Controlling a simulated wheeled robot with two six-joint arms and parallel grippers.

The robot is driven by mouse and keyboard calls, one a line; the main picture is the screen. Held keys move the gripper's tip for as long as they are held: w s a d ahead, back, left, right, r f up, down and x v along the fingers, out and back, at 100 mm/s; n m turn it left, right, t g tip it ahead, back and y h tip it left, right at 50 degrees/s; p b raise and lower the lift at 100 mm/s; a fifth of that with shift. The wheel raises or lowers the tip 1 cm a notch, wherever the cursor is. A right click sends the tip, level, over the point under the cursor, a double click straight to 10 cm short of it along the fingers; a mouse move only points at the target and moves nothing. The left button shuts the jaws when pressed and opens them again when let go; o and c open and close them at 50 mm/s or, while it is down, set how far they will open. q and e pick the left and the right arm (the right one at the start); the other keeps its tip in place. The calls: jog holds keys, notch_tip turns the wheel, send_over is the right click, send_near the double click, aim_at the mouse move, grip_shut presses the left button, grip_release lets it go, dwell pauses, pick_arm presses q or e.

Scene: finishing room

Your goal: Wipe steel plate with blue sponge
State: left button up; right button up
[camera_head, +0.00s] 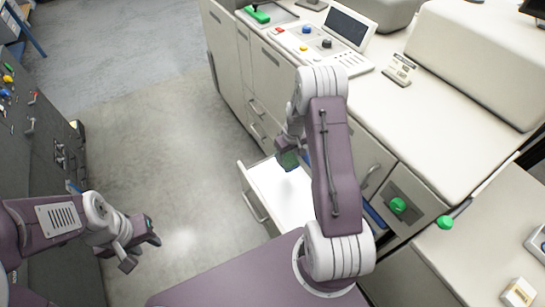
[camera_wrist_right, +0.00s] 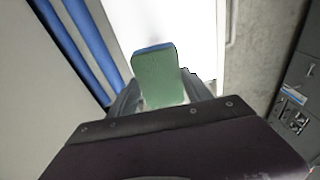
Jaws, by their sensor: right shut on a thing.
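My right gripper (camera_head: 289,158) is shut on a sponge and holds it over an open drawer (camera_head: 247,172). In the right wrist view the sponge (camera_wrist_right: 158,78) shows a green face and a blue edge, between the fingers of the gripper (camera_wrist_right: 160,98). The drawer's inside is bright white; I cannot tell whether a steel plate lies in it, or whether the sponge touches anything. My left gripper (camera_head: 140,252) is open and empty over the floor at the lower left.
A counter (camera_head: 440,130) runs along the right, with a control panel (camera_head: 320,45) and a small sign (camera_head: 401,69). A dark tool board (camera_head: 40,150) stands at the left. The floor (camera_head: 165,130) between is clear.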

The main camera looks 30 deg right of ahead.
jog(key=shift+d+f, duration=0.55)
jog(key=shift+d, duration=0.05)
pick_arm(q)
jog(key=shift+w+a+f, duration=0.1)
jog(key=shift+f, duration=0.2)
pick_arm(e)
jog(key=shift+f, duration=0.1)
